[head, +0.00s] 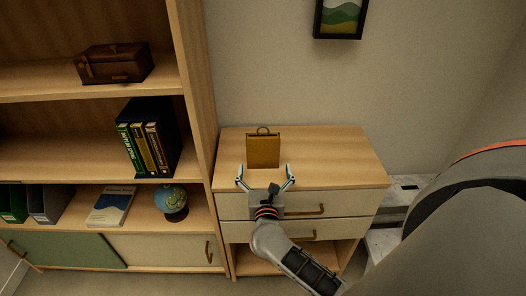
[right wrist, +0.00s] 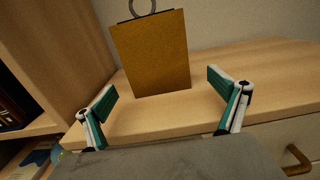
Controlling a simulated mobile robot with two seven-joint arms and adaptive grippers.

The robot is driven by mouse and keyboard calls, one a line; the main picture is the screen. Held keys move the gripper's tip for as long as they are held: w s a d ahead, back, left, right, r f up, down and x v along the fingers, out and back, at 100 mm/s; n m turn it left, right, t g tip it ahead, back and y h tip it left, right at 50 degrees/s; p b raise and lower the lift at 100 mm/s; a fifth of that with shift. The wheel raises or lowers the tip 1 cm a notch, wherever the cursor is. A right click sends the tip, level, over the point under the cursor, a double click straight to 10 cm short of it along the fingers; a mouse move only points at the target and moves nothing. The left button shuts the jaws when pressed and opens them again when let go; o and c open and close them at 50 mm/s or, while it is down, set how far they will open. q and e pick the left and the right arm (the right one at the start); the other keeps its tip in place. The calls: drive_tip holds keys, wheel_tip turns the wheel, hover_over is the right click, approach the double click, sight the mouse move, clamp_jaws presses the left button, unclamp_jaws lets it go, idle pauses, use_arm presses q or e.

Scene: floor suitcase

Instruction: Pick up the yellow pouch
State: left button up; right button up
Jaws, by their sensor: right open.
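The yellow pouch (head: 263,151) stands upright on top of the wooden drawer cabinet, with a grey ring at its top. In the right wrist view the pouch (right wrist: 152,55) is straight ahead, its brownish-yellow face towards me. My right gripper (head: 265,178) is open and empty, just in front of the pouch at the cabinet's front edge. In the right wrist view its two fingers (right wrist: 166,100) are spread wide, one on each side of the pouch's lower part in the picture, and do not touch it. My left gripper is not in view.
The cabinet top (head: 340,160) is clear to the right of the pouch. A tall bookshelf (head: 199,100) stands close on the left, holding a brown box (head: 113,63), books (head: 145,148) and a globe (head: 171,201). A framed picture (head: 339,17) hangs on the wall behind.

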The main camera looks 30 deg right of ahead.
sight(263, 160)
drive_tip(key=x, duration=0.6)
drive_tip(key=shift+w+a+p, duration=0.1)
drive_tip(key=shift+w+p, duration=0.1)
drive_tip(key=shift+p, duration=0.1)
drive_tip(key=c, duration=1.3)
drive_tip(key=shift+c, duration=0.8)
drive_tip(key=shift+r, duration=0.15)
